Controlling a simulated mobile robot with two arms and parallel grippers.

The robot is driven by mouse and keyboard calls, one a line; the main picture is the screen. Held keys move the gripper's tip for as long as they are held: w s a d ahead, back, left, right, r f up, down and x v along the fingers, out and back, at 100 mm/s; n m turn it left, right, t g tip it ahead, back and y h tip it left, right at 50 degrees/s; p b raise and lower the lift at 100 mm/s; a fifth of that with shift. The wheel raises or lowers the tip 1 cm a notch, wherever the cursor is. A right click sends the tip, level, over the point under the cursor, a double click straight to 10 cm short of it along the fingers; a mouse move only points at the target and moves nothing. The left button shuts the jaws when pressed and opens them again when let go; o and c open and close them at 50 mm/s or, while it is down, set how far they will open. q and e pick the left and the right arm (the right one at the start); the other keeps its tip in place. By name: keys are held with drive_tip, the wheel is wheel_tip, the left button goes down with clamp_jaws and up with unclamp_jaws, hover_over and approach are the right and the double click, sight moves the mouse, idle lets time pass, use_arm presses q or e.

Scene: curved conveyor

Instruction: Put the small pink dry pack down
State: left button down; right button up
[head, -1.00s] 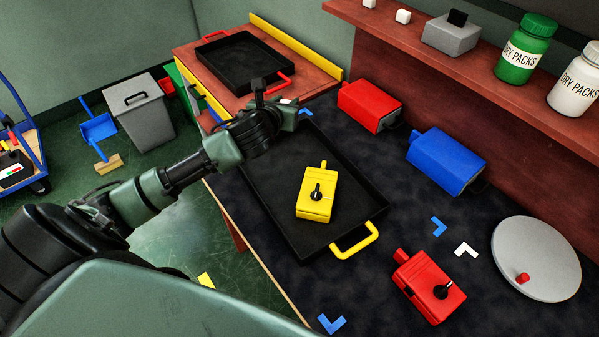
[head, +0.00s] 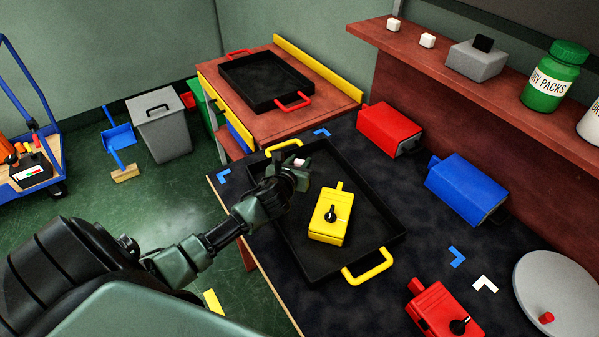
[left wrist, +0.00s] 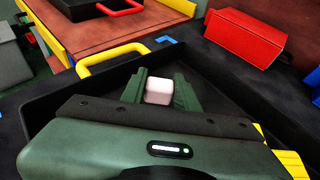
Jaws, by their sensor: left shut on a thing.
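The small pink dry pack (left wrist: 159,91) is a pale pink block between the fingers of my left gripper (left wrist: 160,92) in the left wrist view. My left gripper is shut on it. In the head view my left gripper (head: 300,165) is over the far left part of the black tray with yellow handles (head: 368,262). The pack shows there only as a small pale spot (head: 299,162). I cannot tell how high it is above the tray floor. My right gripper is not in view.
A yellow box with a black knob (head: 330,215) lies in the same tray. A red box (head: 389,130) and a blue box (head: 467,188) stand to the right. Another black tray (head: 265,105) is on the far red table. White blocks and a green jar (head: 553,80) are on the shelf.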

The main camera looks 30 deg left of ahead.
use_arm(q)
drive_tip(key=shift+f+b, duration=0.3)
drive_tip(key=shift+f, duration=1.55)
drive_tip(key=shift+f, duration=0.1)
drive_tip(key=c, duration=1.1)
unclamp_jaws()
drive_tip(key=shift+o, duration=0.2)
drive_tip(key=p+v, duration=0.1)
drive_tip(key=v, duration=1.1)
drive_tip(key=shift+s, duration=0.1)
